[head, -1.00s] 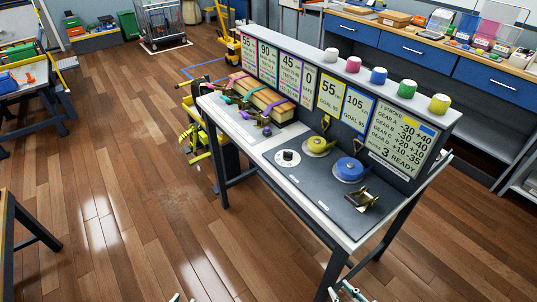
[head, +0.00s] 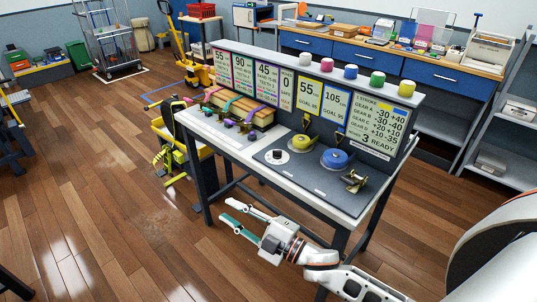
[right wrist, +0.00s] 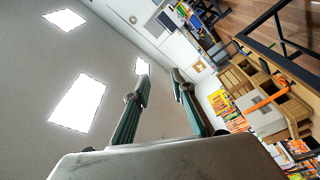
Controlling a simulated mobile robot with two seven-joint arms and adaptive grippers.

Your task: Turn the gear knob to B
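The gear knob, likely the small black knob on a white round dial (head: 277,157), sits on the dark panel at the middle of the bench. Its letters are too small to read, so I cannot tell its setting. My right gripper (head: 228,211) reaches in front of the bench, left of and below the dial in the head view and apart from it. Its two green-padded fingers are spread and empty. The right wrist view also shows the fingers (right wrist: 160,82) apart, with ceiling and a far wall beyond them. My left gripper is out of view.
Straps cross a wooden block (head: 240,108) at the left. A signboard (head: 382,123) stands behind. The bench's front edge (head: 300,195) lies between gripper and dial.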

